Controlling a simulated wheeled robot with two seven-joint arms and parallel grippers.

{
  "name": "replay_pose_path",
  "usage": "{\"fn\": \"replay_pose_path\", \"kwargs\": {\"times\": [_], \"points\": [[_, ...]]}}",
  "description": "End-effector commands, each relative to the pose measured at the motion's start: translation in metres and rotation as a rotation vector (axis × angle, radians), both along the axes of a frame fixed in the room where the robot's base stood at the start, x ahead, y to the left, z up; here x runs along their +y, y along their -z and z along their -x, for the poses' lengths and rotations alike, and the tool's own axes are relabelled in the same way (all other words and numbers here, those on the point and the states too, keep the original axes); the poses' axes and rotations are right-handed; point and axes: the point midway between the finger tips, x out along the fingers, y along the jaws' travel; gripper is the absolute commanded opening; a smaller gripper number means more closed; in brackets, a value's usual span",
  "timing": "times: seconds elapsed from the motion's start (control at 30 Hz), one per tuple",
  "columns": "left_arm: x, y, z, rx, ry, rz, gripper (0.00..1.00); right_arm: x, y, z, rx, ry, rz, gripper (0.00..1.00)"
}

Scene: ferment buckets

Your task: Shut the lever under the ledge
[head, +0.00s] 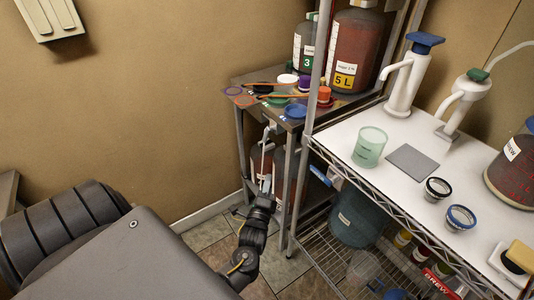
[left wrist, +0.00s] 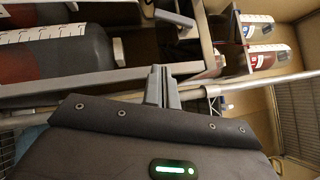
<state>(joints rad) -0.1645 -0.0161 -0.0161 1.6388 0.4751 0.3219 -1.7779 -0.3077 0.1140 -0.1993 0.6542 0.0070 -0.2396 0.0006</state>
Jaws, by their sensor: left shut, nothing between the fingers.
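My left gripper (head: 266,184) is low in front of the small dark stand in the head view. In the left wrist view its two grey fingers (left wrist: 161,86) are together with nothing between them. A pale lever-like bar (head: 267,147) hangs below the stand's top, the ledge (head: 244,78), just above my gripper. In the left wrist view a grey bar (left wrist: 176,19) sticks out beyond the fingertips and looks like the same lever. A gap shows between it and the fingers. Its exact angle and pivot are hard to tell. My right gripper is not in view.
Large reddish bottles stand under the ledge; one (left wrist: 62,57) shows close in the left wrist view. A metal post (head: 317,75) and the white shelf (head: 345,138) with pumps and a green cup (head: 369,147) lie to the right.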

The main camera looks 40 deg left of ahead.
Motion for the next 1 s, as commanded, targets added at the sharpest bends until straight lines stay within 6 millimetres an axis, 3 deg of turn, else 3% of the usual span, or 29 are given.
{"fn": "replay_pose_path", "kwargs": {"times": [0.47, 0.67, 1.0], "points": [[0.004, -0.009, -0.004, -0.009, -0.014, -0.024, 0.00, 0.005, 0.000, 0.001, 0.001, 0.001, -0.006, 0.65], [0.017, -0.017, -0.029, -0.010, -0.014, -0.024, 0.00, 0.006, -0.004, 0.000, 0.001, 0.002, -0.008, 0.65], [0.047, -0.033, -0.090, -0.009, -0.014, -0.022, 0.00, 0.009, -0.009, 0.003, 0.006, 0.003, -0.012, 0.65]]}}
